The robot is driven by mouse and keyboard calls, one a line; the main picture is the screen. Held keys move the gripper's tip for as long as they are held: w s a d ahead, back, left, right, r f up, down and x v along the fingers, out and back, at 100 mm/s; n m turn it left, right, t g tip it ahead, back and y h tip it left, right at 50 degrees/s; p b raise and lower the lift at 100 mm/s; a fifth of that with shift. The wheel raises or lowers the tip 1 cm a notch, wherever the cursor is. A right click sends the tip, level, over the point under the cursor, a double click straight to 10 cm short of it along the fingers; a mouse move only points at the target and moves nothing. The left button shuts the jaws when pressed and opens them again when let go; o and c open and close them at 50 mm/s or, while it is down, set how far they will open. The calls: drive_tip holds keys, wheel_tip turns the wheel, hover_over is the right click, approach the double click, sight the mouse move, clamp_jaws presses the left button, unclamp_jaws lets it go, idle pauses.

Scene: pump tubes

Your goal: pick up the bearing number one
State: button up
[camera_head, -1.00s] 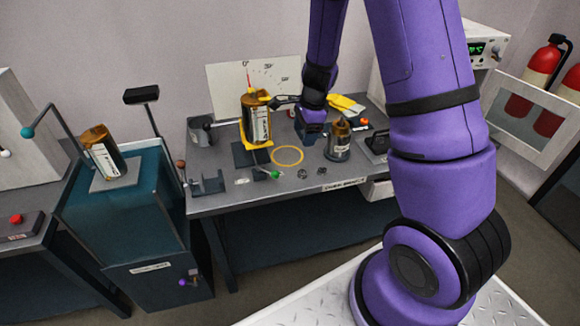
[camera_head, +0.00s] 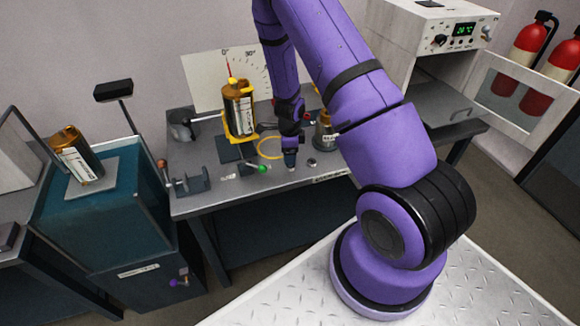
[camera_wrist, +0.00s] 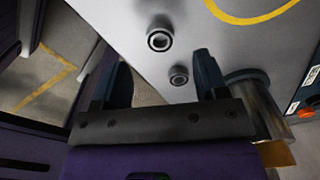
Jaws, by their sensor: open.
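Two small dark ring-shaped bearings stand on the grey bench. In the wrist view one bearing (camera_wrist: 160,40) lies beyond my fingertips, and the other bearing (camera_wrist: 179,76) lies between the finger lines, nearer the right finger. No number shows on either, so I cannot tell which is number one. In the head view one bearing (camera_head: 312,162) shows just right of my gripper (camera_head: 290,160); the other is hidden by my gripper. My gripper also shows in the wrist view (camera_wrist: 163,70), its two dark fingers wide apart and empty, pointing down over the bench.
A metal canister (camera_wrist: 258,95) stands close to my right finger; it also shows in the head view (camera_head: 326,135). A green-knobbed lever (camera_head: 262,168) is left of my gripper.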

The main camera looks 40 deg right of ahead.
drive_tip(key=shift+s+d+f, duration=0.1)
drive_tip(key=shift+f, duration=2.6)
drive_tip(key=c, duration=1)
